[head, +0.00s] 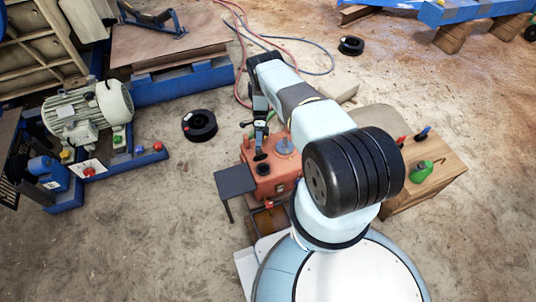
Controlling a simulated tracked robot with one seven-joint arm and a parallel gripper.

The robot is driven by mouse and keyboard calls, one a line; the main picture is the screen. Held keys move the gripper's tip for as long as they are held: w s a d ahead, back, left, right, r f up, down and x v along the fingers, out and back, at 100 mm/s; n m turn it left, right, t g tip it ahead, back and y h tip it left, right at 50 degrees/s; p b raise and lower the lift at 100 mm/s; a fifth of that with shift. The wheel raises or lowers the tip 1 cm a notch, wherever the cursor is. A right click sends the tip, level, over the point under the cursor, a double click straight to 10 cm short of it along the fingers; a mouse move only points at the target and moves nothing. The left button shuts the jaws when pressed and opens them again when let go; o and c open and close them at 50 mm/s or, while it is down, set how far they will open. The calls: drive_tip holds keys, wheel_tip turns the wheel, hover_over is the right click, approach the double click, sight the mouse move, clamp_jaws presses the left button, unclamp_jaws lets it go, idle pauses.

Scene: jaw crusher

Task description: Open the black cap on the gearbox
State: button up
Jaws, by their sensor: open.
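The gearbox (277,175) is an orange-red box near the middle of the head view, beneath my arm. A dark round part (262,169) sits on its top toward the left; it looks like the black cap, but it is too small to tell whether it is a cap or an opening. A grey disc (284,147) lies on the top farther back. My gripper (260,150) points down over the far left part of the gearbox top, just behind the dark round part. It is open, and I cannot tell whether it touches anything. My arm hides the gearbox's right side.
A small grey table (235,181) stands left of the gearbox. A wooden block (440,172) with a green can (421,172) stands to the right. A motor (88,110) on a blue frame is at the left. A black reel (199,125) and red and blue hoses lie on the floor.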

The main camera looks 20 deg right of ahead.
drive_tip(key=o, duration=0.3)
drive_tip(key=shift+s+r, duration=0.25)
drive_tip(key=shift+r, duration=0.3)
drive_tip(key=shift+s+r, duration=0.2)
drive_tip(key=shift+r, duration=0.35)
drive_tip(key=shift+o, duration=0.2)
drive_tip(key=shift+s+r, duration=0.45)
drive_tip(key=shift+r, duration=0.1)
drive_tip(key=s+r, duration=0.3)
drive_tip(key=shift+d+r, duration=0.1)
drive_tip(key=shift+r, duration=0.1)
drive_tip(key=s+r, duration=0.1)
drive_tip(key=s, duration=0.1)
drive_tip(key=s+r, duration=0.1)
drive_tip(key=s, duration=0.1)
drive_tip(key=s+r, duration=0.1)
drive_tip(key=s, duration=0.2)
drive_tip(key=shift+s+d+r, duration=0.1)
drive_tip(key=shift+r, duration=0.1)
drive_tip(key=c, duration=0.3)
drive_tip(key=shift+s+r, duration=0.15)
drive_tip(key=shift+s, duration=0.8)
drive_tip(key=shift+c, duration=0.2)
drive_tip(key=shift+a, duration=0.2)
